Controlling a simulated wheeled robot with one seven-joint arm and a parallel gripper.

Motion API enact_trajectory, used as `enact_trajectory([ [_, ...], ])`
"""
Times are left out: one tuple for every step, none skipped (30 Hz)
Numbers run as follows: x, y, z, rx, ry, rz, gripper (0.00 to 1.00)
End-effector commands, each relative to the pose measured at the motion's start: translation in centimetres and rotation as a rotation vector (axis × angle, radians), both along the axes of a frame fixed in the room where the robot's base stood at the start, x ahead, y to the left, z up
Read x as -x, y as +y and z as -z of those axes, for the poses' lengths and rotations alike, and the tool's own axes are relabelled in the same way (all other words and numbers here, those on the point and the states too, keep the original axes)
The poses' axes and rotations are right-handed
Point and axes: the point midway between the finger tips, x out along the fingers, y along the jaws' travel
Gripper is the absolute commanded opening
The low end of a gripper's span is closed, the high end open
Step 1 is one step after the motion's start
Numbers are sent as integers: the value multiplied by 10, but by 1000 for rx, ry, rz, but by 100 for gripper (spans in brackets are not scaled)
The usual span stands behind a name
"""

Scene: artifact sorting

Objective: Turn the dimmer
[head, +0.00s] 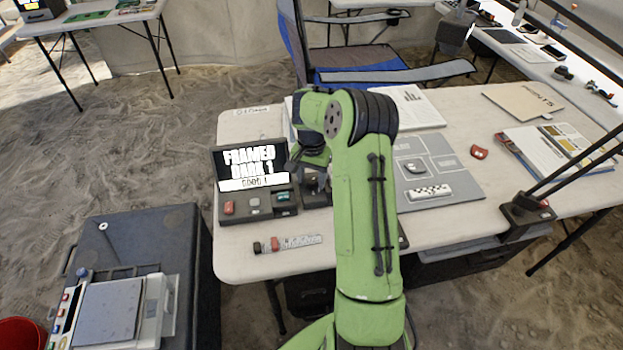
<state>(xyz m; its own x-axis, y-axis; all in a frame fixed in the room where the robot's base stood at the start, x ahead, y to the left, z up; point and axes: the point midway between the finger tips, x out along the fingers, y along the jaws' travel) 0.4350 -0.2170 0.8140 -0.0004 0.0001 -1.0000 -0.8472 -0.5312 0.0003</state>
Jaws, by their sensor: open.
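My green arm reaches forward over the white table, and my gripper (311,180) is low over it, just right of a small console. The arm partly hides the gripper and what is under it. A dark unit (314,199) sits beside the console under the gripper. I cannot tell whether it is the dimmer, and no dimmer knob shows clearly. The gripper's contact is hidden.
A grey board (440,208) with a scale bar (430,191) lies right of my arm. A lamp base (527,212) stands at the right. A blue-grey chair (365,62) is behind the table.

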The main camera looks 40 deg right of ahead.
Motion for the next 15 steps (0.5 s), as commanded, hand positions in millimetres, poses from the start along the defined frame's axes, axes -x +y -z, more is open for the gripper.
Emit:
enact_trajectory([
  [0, 0, 0, 0, 0, 0, 54],
  [0, 0, 0, 0, 0, 0, 54],
  [0, 0, -1, 0, 0, 0, 54],
  [0, 0, -1, 0, 0, 0, 54],
  [0, 0, -1, 0, 0, 0, 54],
  [0, 0, -1, 0, 0, 0, 48],
  [0, 0, -1, 0, 0, 0, 44],
  [0, 0, -1, 0, 0, 0, 39],
  [0, 0, -1, 0, 0, 0, 33],
  [0, 0, -1, 0, 0, 0, 28],
  [0, 0, -1, 0, 0, 0, 24],
  [0, 0, -1, 0, 0, 0, 18],
  [0, 0, -1, 0, 0, 0, 13],
  [0, 0, -1, 0, 0, 0, 8],
  [0, 0, -1, 0, 0, 0, 2],
])
